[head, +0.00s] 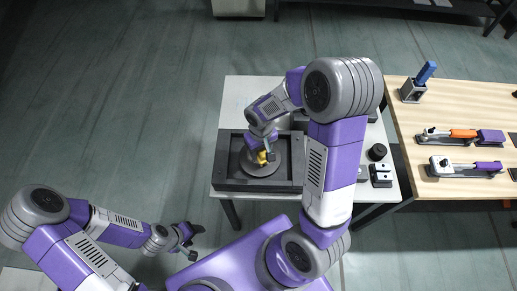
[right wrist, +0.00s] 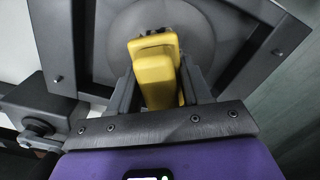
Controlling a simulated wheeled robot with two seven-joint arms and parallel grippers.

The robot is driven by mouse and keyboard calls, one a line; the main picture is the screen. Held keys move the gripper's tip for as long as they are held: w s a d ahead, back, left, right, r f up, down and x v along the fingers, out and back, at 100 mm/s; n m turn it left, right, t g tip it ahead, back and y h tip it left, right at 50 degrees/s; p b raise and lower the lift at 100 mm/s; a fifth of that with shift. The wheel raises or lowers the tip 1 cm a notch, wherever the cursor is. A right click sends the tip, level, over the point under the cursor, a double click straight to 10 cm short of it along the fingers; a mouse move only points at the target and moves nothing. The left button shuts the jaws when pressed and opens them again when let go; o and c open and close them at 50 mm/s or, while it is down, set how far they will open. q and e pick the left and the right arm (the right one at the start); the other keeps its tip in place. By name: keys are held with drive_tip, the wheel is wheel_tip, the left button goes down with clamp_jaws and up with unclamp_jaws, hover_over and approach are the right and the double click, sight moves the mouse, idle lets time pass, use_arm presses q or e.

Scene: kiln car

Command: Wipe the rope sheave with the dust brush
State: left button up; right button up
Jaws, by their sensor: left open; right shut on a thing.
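The rope sheave, a round grey disc (head: 258,167), lies in a dark square frame (head: 228,185) on the white table. It shows behind the brush in the right wrist view (right wrist: 201,40). My right gripper (head: 266,150) is shut on the yellow dust brush (head: 262,158), over the sheave. In the right wrist view the brush's yellow body (right wrist: 157,78) stands between the fingers. My left gripper (head: 191,241) is open and empty, low at the left, away from the table.
A black round knob (head: 377,152) and small grey blocks (head: 381,175) sit on the white table's right side. A wooden table (head: 455,105) at the right holds a blue-handled tool in a stand (head: 425,73) and orange and purple tools (head: 462,134). Floor at the left is clear.

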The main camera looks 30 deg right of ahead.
drive_tip(key=shift+s+d, duration=0.55)
drive_tip(key=shift+d, duration=0.4)
drive_tip(key=shift+s+d, duration=0.5)
drive_tip(key=shift+d, duration=0.5)
drive_tip(key=shift+s+d, duration=0.55)
drive_tip(key=shift+d, duration=0.4)
drive_tip(key=shift+f+b, duration=0.7)
drive_tip(key=shift+f, duration=0.25)
drive_tip(key=shift+w+a, duration=0.6)
drive_tip(key=shift+a, duration=0.4)
drive_tip(key=shift+w+a, duration=0.6)
drive_tip(key=shift+a, duration=0.35)
drive_tip(key=shift+w+a+b, duration=0.25)
drive_tip(key=shift+w+a, duration=0.35)
drive_tip(key=shift+a, duration=0.35)
drive_tip(key=shift+w+a+b, duration=0.2)
drive_tip(key=shift+w+a, duration=0.35)
drive_tip(key=shift+a, duration=0.4)
